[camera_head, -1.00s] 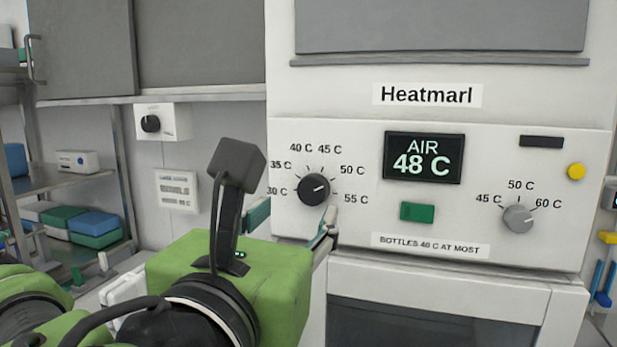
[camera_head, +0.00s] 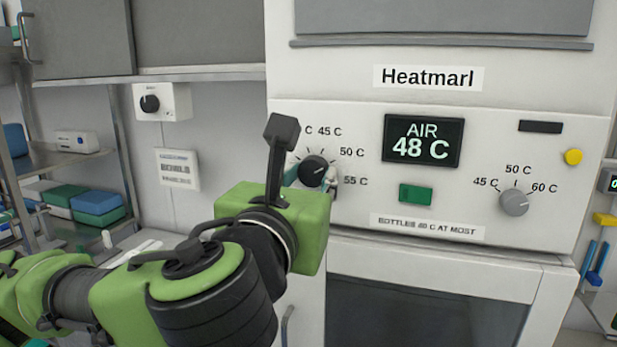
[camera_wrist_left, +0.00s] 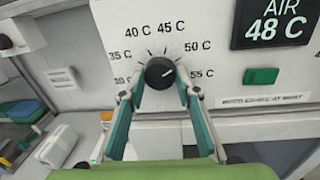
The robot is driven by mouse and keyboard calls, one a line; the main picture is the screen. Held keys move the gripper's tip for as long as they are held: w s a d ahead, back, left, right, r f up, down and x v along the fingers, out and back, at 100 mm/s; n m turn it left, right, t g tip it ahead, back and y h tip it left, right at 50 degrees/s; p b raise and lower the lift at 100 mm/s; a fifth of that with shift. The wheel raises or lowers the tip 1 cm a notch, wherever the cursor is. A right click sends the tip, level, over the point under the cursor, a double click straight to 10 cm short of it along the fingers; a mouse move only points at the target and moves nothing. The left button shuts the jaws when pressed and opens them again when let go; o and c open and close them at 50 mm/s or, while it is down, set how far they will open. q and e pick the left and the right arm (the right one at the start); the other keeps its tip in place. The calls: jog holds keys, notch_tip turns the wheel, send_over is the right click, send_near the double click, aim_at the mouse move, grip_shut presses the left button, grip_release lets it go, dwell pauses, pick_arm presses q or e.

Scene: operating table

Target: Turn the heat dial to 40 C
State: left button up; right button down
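The heat dial (camera_head: 314,170) is a black knob on the left of the white Heatmarl panel, with marks from 30 C to 55 C. It also shows in the left wrist view (camera_wrist_left: 160,73), where its white pointer line points right and slightly up, between 50 C and 55 C. The display (camera_head: 422,141) reads AIR 48 C. My left gripper (camera_wrist_left: 160,88) is open, its teal and grey fingers on either side of the dial; I cannot tell whether they touch it. In the head view, my left arm hides the 30 C and 35 C labels. My right gripper is out of view.
A grey dial (camera_head: 513,202) marked 45 to 60 C, a green button (camera_head: 415,194) and a yellow button (camera_head: 573,157) are on the same panel. A wall box with a black knob (camera_head: 150,103) is at left. Shelves (camera_head: 75,160) hold boxes.

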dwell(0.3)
pick_arm(q)
jog(key=shift+n, duration=0.3)
jog(key=n+b, duration=0.1)
jog(key=n, duration=0.1)
jog(key=shift+n, duration=0.4)
jog(key=n+b, duration=0.1)
jog(key=n, duration=0.2)
jog(key=shift+g, duration=0.3)
jog(key=n+b, duration=0.1)
jog(key=n, duration=0.3)
jog(key=shift+r+n, duration=0.1)
jog(key=shift+n, duration=0.2)
jog(key=shift+a+n+h+b, duration=0.1)
jog(key=shift+n+h+b, duration=0.25)
jog(key=shift+n, duration=1.65)
jog(key=shift+r, duration=0.1)
